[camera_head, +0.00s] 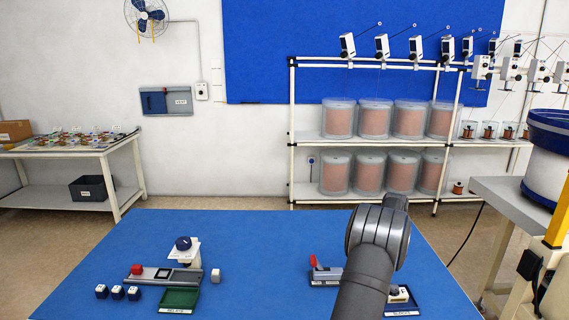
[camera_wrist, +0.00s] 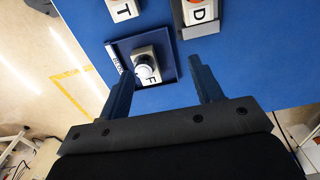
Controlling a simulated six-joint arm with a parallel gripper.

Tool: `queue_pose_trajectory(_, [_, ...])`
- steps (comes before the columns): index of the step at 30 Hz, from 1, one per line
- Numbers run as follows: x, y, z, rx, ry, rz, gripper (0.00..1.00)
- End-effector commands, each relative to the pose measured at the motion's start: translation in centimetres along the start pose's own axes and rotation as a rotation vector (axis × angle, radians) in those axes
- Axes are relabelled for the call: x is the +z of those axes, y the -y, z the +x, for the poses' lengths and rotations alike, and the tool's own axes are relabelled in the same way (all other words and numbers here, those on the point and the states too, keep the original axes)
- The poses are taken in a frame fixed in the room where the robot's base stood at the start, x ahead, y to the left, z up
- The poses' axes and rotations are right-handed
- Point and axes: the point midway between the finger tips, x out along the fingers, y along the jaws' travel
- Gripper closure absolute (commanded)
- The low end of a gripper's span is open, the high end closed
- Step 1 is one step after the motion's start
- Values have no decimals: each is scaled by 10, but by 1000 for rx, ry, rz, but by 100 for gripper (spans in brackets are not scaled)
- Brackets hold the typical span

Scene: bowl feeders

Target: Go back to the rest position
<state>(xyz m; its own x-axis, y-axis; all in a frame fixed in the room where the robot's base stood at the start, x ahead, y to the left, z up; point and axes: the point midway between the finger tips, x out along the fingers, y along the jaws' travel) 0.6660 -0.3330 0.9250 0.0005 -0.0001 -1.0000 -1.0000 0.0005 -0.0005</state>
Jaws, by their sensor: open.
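My gripper (camera_wrist: 160,66) is open in the wrist view, its two dark fingers apart with nothing held between them. Past the fingertips is a dark blue tray (camera_wrist: 170,72) with a pale block (camera_wrist: 145,52) in it; the block carries a round white and dark knob and a letter F. The fingers look above the tray; I cannot tell the exact gap. In the head view my arm hides the gripper and part of this tray (camera_head: 415,311); the pale block (camera_head: 399,294) shows just right of my arm.
The blue table (camera_head: 260,250) has clear room in its middle. At left are a fixture with a red knob (camera_head: 137,269), a green tray (camera_head: 179,299), several small cubes (camera_head: 118,292) and a white block (camera_head: 215,276). A red-levered fixture (camera_head: 322,272) stands just left of my arm.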

Motion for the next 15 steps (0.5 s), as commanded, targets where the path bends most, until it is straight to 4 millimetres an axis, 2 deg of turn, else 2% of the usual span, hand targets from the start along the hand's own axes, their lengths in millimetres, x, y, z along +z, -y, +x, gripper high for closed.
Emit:
queue_pose_trajectory(5, [-20,-26,-20,-1,-1,3,40])
queue_pose_trajectory(15, [43,-38,-18,1,0,-4,40])
